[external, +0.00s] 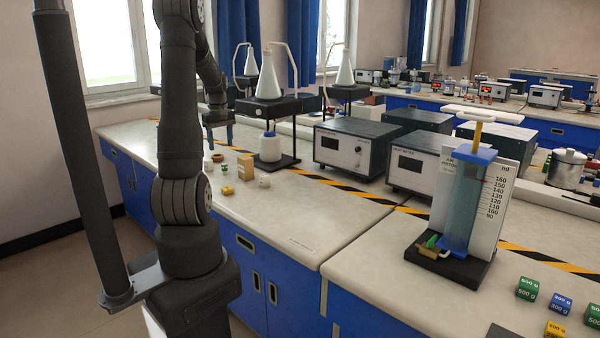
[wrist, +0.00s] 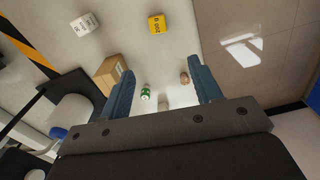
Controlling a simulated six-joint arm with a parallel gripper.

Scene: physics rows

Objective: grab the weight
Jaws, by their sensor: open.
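Several small things that could be the weight lie on the bench. A yellow block with dark print (wrist: 157,24) sits beyond my fingertips in the wrist view; it also shows in the external view (external: 227,190). A white block with print (wrist: 84,25) lies to its left, also in the external view (external: 264,180). A small green and white piece (wrist: 145,94) and a brown piece (wrist: 184,78) show between my fingers. My gripper (wrist: 162,66) is open and empty, above the bench.
A cardboard box (wrist: 110,73) stands close to the left finger. A stand with a white flask (external: 267,84) is to the right. Labelled blocks, green (external: 529,288), blue (external: 561,303) and yellow (external: 555,330), sit on the nearer bench by a syringe apparatus (external: 468,200).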

